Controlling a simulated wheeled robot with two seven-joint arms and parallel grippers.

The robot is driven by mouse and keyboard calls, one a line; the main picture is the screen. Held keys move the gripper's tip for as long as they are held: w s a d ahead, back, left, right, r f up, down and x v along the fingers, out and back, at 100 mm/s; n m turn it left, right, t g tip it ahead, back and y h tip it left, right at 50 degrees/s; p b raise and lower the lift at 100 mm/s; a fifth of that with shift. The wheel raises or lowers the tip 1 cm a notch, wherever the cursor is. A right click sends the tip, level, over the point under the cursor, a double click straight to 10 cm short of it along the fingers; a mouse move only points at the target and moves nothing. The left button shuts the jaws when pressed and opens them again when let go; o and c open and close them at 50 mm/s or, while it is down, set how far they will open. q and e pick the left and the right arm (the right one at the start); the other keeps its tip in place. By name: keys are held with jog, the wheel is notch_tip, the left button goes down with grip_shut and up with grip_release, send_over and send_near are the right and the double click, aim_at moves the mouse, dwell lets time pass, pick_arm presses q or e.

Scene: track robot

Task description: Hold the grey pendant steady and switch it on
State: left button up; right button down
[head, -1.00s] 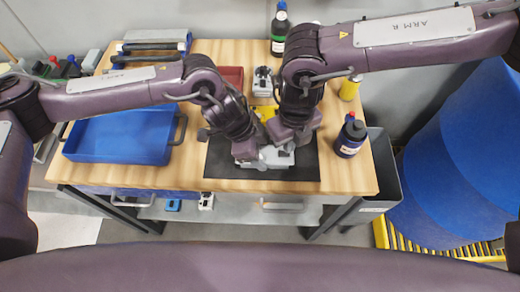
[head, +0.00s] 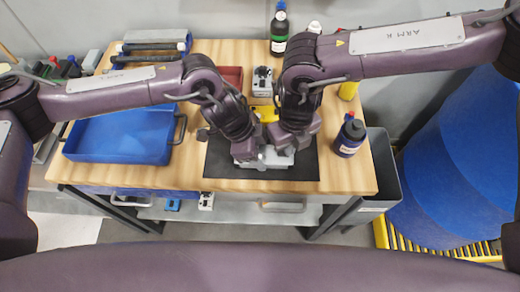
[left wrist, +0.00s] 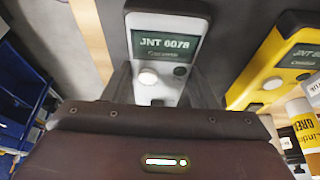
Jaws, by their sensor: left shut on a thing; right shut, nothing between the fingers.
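The grey pendant (head: 262,163) lies on a dark mat (head: 304,170) at the front of the workbench, largely hidden by my grippers in the head view. In the left wrist view the grey pendant (left wrist: 166,45) shows a dark screen reading "JNT 6078", a pale round knob and a smaller dark round control. My left gripper (head: 246,158) is shut on it; its fingers (left wrist: 163,88) stand on either side of the body. My right gripper (head: 284,152) is shut and empty, close over the pendant's right part; I cannot tell whether it touches.
A yellow pendant (left wrist: 283,62) lies right of the grey one. A blue tray (head: 118,138) stands at left, a dark bottle (head: 350,136) at right of the mat. A grey bin (head: 385,172) hangs at the right edge.

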pick_arm(q)
jog(key=shift+d+r, duration=0.1)
jog(key=shift+d, duration=0.15)
pick_arm(e)
jog(key=shift+s+a+r, duration=0.15)
jog(key=shift+a+r, duration=0.15)
jog(key=shift+r, duration=0.05)
pick_arm(q)
jog(key=shift+a, duration=0.2)
pick_arm(e)
jog(key=shift+d+r, duration=0.1)
jog(key=shift+r, duration=2.45)
pick_arm(q)
jog(key=o, duration=1.4)
jog(key=shift+c, duration=0.2)
